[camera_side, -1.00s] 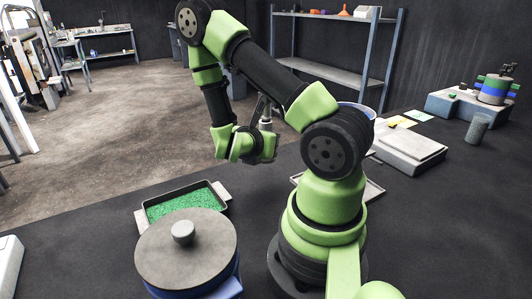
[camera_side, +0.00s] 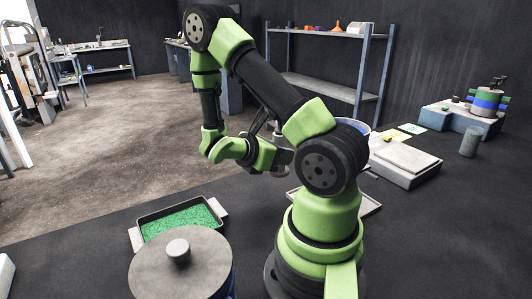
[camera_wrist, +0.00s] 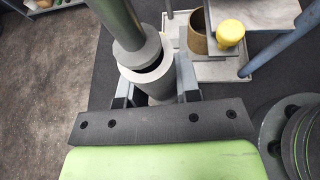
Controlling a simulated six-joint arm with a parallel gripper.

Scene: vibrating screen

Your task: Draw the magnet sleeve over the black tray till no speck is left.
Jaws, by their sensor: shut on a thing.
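The black tray (camera_side: 148,238), with pale end handles, lies at left in the side view and holds a layer of green grains. In the wrist view my gripper (camera_wrist: 155,92) is shut on a grey hollow cylinder (camera_wrist: 158,80), which looks like the magnet sleeve. A thick grey-green rod (camera_wrist: 120,25) shows at its open top; I cannot tell if it goes inside. In the side view my gripper (camera_side: 281,160) is behind and right of the tray, apart from it. Individual specks outside the tray are too small to make out.
A round-lidded pot (camera_side: 165,275) stands just in front of the tray. A pale flat tray (camera_side: 371,206) lies partly behind my arm. A white box (camera_side: 408,158) and grey cylinder (camera_side: 469,141) stand at right. A brown cup (camera_wrist: 201,38) and yellow knob (camera_wrist: 230,32) are near the gripper.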

